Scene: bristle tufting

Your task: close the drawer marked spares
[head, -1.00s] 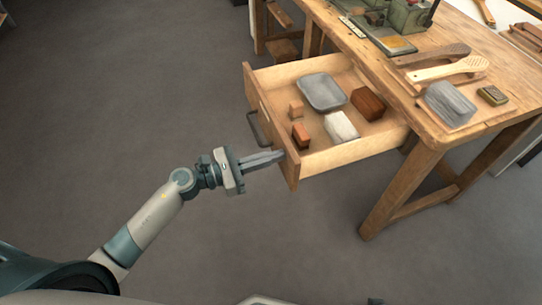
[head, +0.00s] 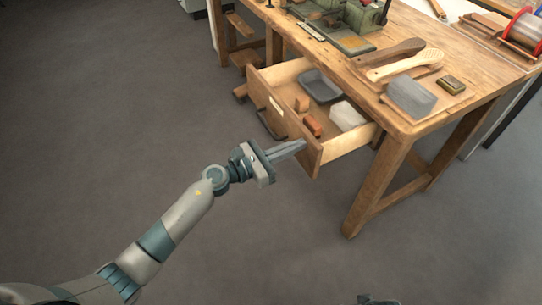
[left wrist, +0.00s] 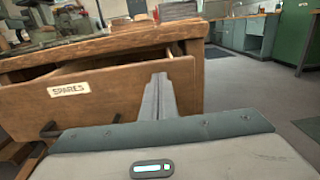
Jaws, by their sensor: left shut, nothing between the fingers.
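The wooden drawer marked spares (head: 313,158) stands part way out of the workbench in the head view. In the left wrist view its front (left wrist: 110,100) carries the label SPARES (left wrist: 69,89), with a dark handle (left wrist: 50,129) at the lower left. My left gripper (head: 303,144) is shut and empty, its fingertips at the right part of the drawer front. In the left wrist view the fingers overlap the front; I cannot tell if they touch it. Inside the drawer are a grey tray (head: 321,86), a pale block (head: 347,115) and small brown blocks (head: 312,125).
A bench leg (head: 375,185) stands right of the drawer. The floor in front is clear.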

